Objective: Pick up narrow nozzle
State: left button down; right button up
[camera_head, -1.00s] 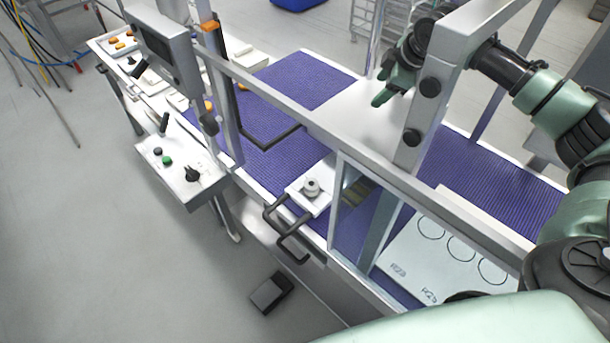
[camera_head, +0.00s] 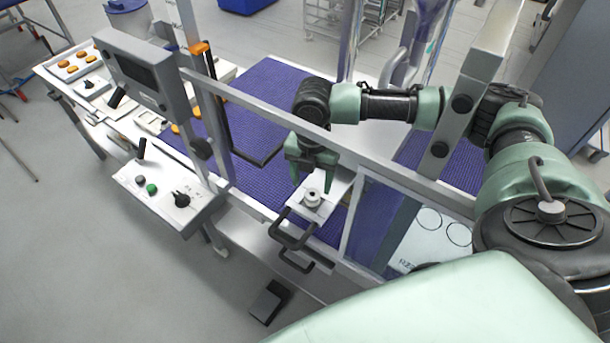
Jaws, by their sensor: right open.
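A small grey round stepped part, which looks like the narrow nozzle (camera_head: 312,197), sits upright on a white plate (camera_head: 327,205) at the near edge of the purple belt. My right gripper (camera_head: 308,174) is open and empty. The exact height gap cannot be told from this view. My left gripper is not in view.
Black handles (camera_head: 292,243) stick out below the plate. A control box (camera_head: 170,198) and a screen (camera_head: 143,72) stand at the left.

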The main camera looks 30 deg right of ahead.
aim_at(312, 195)
jog(key=f, duration=0.5)
jog(key=shift+s+f, duration=0.3)
jog(key=shift+a+f, duration=0.1)
jog(key=shift+f, duration=0.1)
jog(key=shift+w, duration=0.1)
jog(key=c, duration=1.3)
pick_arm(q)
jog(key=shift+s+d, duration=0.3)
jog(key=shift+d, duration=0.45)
pick_arm(e)
grip_shut()
